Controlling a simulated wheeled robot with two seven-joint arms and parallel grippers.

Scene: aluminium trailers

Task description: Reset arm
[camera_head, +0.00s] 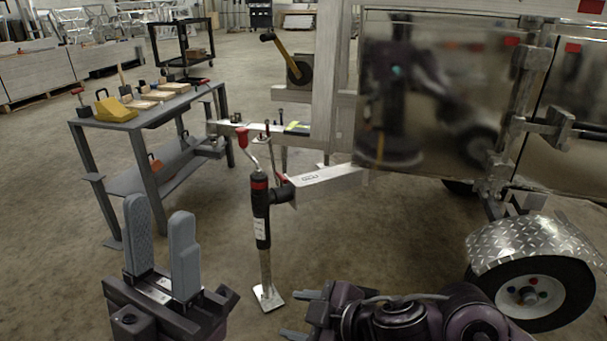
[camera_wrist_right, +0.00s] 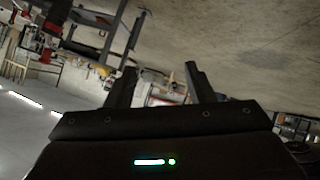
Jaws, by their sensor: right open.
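My left gripper (camera_head: 158,208) stands upright at the lower left of the head view. Its two grey fingers are apart, with nothing between them. My right gripper (camera_head: 293,315) is low at the bottom centre of the head view and points left, and its arm comes in from the right. In the right wrist view its two dark fingers (camera_wrist_right: 158,80) are spread and empty. Both grippers are in front of the trailer jack and apart from it.
The trailer jack (camera_head: 261,212), with a red-handled crank, stands on the floor ahead. The trailer's shiny side (camera_head: 430,90) and wheel (camera_head: 530,293) are at right. A grey workbench (camera_head: 150,118) with tools is at left. Floor between the bench and jack is clear.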

